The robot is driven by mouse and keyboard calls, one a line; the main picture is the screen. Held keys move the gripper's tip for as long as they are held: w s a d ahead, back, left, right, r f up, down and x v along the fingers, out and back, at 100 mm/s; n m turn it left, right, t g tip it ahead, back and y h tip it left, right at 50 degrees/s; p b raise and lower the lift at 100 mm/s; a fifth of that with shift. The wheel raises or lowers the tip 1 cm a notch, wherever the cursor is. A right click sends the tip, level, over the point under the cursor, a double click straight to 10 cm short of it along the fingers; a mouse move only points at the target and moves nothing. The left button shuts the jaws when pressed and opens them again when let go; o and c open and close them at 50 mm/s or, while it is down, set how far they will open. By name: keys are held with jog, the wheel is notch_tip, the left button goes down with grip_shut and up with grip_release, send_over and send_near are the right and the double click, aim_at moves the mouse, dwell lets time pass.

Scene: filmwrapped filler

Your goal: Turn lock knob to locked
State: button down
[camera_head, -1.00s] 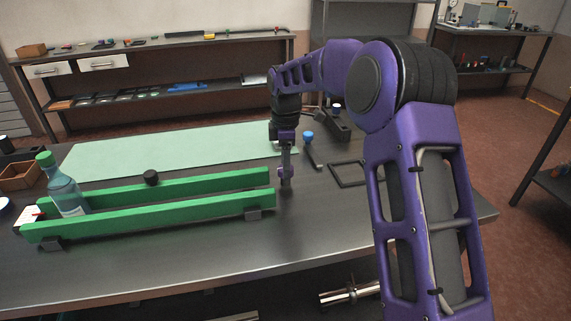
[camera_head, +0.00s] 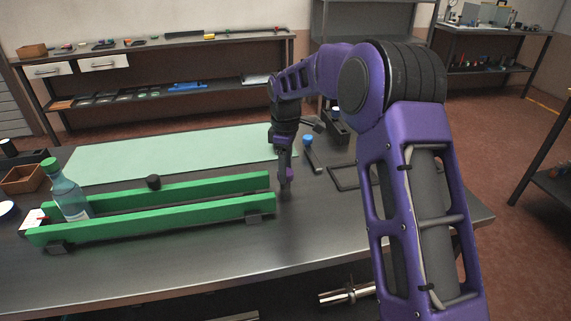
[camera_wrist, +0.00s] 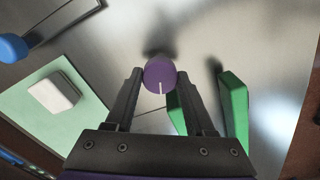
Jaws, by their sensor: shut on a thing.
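The lock knob (camera_wrist: 160,72) is a round purple knob with a white line on its face, seen between my fingertips in the wrist view. The line points toward the bottom of that picture. My gripper (camera_wrist: 160,78) is shut on the knob, one finger at each side. In the head view my gripper (camera_head: 286,184) points down at the right end of the green rails (camera_head: 160,214). The knob cannot be made out clearly there.
A bottle with a green cap (camera_head: 70,196) leans at the left end of the rails. A black knob (camera_head: 153,182) stands by the rear rail. A pale green mat (camera_head: 130,157) lies behind. A blue-topped item (camera_head: 308,140) and a dark frame (camera_head: 343,178) lie to the right.

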jog(key=m+p, duration=0.1)
jog(key=m, duration=0.2)
jog(key=shift+r+m, duration=0.1)
jog(key=shift+m, duration=0.3)
jog(key=m+p, duration=0.1)
jog(key=m, duration=0.2)
jog(key=shift+m, duration=0.3)
jog(key=m+p, duration=0.1)
jog(key=m, duration=0.5)
jog(key=shift+m+p, duration=0.3)
jog(key=shift+p, duration=0.05)
jog(key=shift+w, duration=0.1)
jog(key=shift+c, duration=1.3)
grip_release()
